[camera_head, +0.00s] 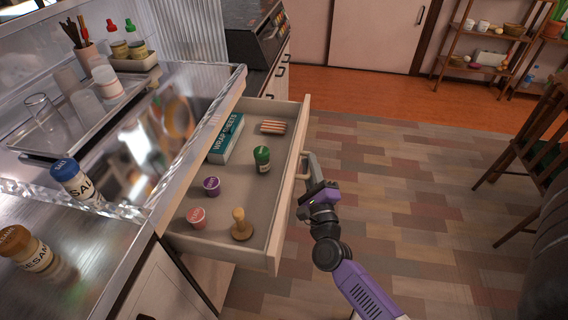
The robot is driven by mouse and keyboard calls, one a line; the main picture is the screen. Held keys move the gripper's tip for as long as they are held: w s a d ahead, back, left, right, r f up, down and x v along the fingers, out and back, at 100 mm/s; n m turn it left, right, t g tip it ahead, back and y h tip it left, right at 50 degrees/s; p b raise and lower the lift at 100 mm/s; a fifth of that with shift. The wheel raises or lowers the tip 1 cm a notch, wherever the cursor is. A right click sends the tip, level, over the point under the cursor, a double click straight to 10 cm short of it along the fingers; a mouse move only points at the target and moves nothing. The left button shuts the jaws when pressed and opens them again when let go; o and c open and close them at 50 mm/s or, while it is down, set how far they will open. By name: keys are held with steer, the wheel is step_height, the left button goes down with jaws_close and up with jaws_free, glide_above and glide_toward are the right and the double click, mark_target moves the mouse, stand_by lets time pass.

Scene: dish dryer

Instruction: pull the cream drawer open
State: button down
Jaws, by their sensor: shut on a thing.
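The cream drawer (284,196) stands well out from under the metal counter, and its inside shows. Its handle (303,167) is on the outer face, toward the right. My gripper (310,166) is shut on the handle from the right, with its fingertips partly hidden against the drawer front. My purple and grey arm reaches up to it from the bottom right.
In the drawer lie a teal box (226,139), a green-capped jar (262,159), a purple-lidded cup (212,186), a pink cup (197,217) and a wooden tool (241,225). A chair (540,150) stands at the right. The tiled floor (420,220) between is clear.

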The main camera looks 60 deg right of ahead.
steer(key=shift+s+d+b, duration=0.2)
steer(key=shift+s+d, duration=0.1)
steer(key=shift+s, duration=0.6)
steer(key=shift+s+d+b, duration=0.25)
steer(key=shift+s+d, duration=0.1)
steer(key=shift+s, duration=0.55)
steer(key=shift+s+d+b, duration=0.2)
steer(key=shift+s+d, duration=0.1)
steer(key=shift+s, duration=0.6)
steer(key=c, duration=1.7)
jaws_free()
steer(key=v, duration=0.7)
steer(key=shift+s+a+f, duration=0.1)
steer(key=shift+s+a, duration=0.15)
steer(key=shift+a, duration=0.05)
